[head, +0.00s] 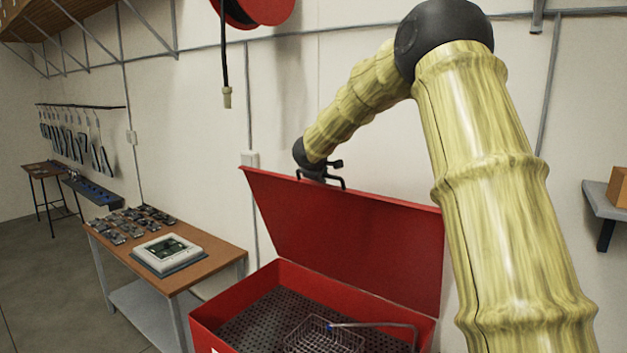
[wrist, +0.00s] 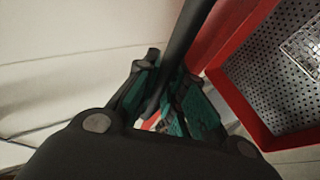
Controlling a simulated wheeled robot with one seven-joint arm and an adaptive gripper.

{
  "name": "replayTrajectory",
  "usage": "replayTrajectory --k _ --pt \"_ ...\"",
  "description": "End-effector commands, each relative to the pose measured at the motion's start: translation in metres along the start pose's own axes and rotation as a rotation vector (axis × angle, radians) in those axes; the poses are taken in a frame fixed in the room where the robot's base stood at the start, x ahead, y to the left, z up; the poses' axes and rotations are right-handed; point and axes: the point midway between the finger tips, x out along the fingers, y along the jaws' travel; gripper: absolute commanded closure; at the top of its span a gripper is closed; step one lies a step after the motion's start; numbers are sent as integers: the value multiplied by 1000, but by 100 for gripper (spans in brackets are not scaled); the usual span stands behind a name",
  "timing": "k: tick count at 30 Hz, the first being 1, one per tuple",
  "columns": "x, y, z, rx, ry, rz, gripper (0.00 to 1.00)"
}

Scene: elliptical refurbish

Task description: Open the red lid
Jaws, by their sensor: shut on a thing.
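The red lid (head: 345,235) stands raised and tilted back over the red box (head: 262,293) in the head view. My gripper (head: 322,176) is at that handle. In the wrist view my gripper (wrist: 160,95) has its dark green-padded fingers on either side of the black handle bar (wrist: 187,40) and is shut on it. The red box's rim and perforated floor (wrist: 270,60) show to the right. The fingertips are small and partly hidden by the wrist in the head view.
A wire basket (head: 325,338) with a blue-gripped handle sits inside the box. A wooden-topped table (head: 215,252) with a white device (head: 167,253) and several small parts stands left. A wall is close behind the lid. A shelf (head: 603,200) is at right.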

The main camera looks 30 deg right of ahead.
Motion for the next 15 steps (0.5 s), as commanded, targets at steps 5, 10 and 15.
replayTrajectory --k 5,10,15 --pt "0 3 4 2 2 -6 100" --pt "0 4 6 3 1 -5 100" --pt "1 5 8 4 -1 -4 85"
